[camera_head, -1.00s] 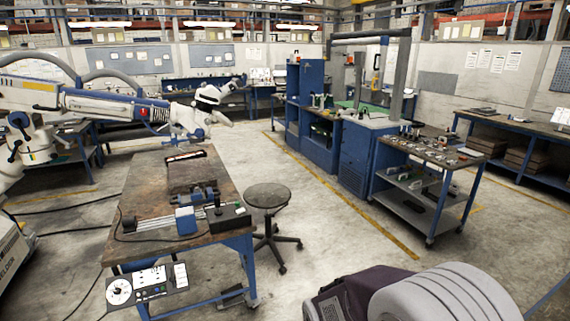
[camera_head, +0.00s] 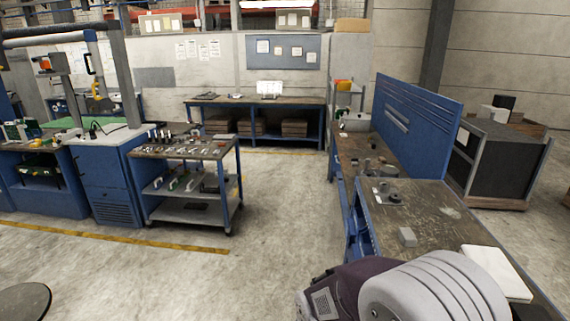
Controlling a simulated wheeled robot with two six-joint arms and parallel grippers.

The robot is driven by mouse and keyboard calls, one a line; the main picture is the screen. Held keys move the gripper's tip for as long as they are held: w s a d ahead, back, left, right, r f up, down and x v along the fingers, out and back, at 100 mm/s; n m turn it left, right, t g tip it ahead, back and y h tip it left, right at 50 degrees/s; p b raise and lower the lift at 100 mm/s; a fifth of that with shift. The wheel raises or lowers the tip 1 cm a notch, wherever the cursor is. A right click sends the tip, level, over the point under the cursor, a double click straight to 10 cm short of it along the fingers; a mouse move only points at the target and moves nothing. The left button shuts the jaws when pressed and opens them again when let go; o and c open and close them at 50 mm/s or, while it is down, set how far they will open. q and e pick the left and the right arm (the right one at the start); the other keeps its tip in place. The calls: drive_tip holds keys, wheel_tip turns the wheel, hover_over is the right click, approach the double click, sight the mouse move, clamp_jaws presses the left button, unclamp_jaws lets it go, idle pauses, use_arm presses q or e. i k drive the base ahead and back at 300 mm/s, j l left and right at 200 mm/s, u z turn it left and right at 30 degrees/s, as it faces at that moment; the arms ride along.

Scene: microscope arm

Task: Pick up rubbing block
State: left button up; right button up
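No object can be told for certain as the rubbing block. A larger flat white slab (camera_head: 495,272) lies at that bench's near right edge, partly hidden behind my own grey rounded body part. Neither of my grippers is in view, so nothing shows of what they hold.
Small metal parts (camera_head: 388,197) sit farther back on the bench. A blue pegboard panel (camera_head: 415,115) stands along its right side. A wheeled tool cart (camera_head: 188,210) stands at left. Open concrete floor lies between cart and bench. A round stool seat (camera_head: 24,301) shows at lower left.

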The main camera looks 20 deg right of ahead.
sight(407, 237)
drive_tip(key=i+z, duration=0.2)
drive_tip(key=z, duration=0.3)
drive_tip(key=i+j+z, duration=0.15)
drive_tip(key=z, duration=0.35)
drive_tip(key=i+j+z, duration=0.2)
drive_tip(key=z, duration=0.3)
drive_tip(key=i+j+z, duration=0.15)
drive_tip(key=z, duration=0.35)
drive_tip(key=j+z, duration=0.35)
drive_tip(key=z, duration=0.15)
drive_tip(key=i+j+z, duration=0.1)
drive_tip(key=j+z, duration=0.2)
drive_tip(key=z, duration=0.2)
drive_tip(key=j+z, duration=0.3)
drive_tip(key=z, duration=0.2)
